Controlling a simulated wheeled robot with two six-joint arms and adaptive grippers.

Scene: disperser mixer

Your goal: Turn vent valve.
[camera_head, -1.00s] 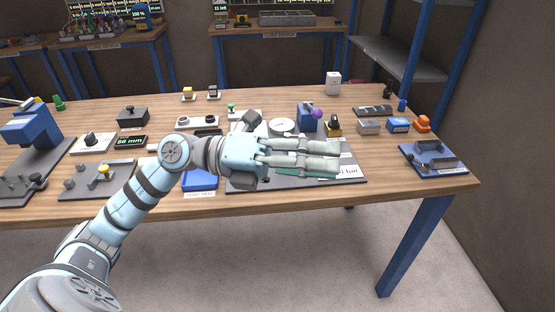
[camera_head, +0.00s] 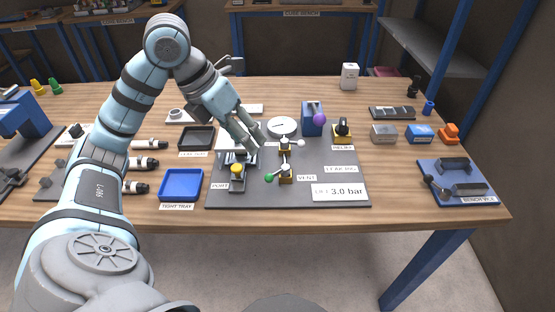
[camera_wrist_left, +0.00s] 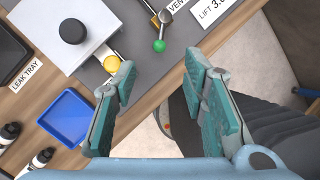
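The vent valve (camera_head: 286,173) stands on the grey panel (camera_head: 330,161) beside the VENT label. Its lever ends in a green knob (camera_head: 269,178) pointing left toward the front. In the left wrist view the green knob (camera_wrist_left: 159,46) shows beyond and between the fingertips. My left gripper (camera_head: 249,135) is above the rear left part of the panel, fingers angled down, behind the vent valve and apart from it. The left wrist view shows its fingers (camera_wrist_left: 161,75) spread with nothing between them. My right gripper is not in view.
Another small valve with a white knob (camera_head: 301,143) stands behind the vent valve. A yellow-topped port (camera_head: 237,169) is to its left. A gauge (camera_head: 282,127), a purple-knobbed blue block (camera_head: 320,118) and a relief valve (camera_head: 342,131) line the back. A blue tray (camera_head: 181,185) lies left.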

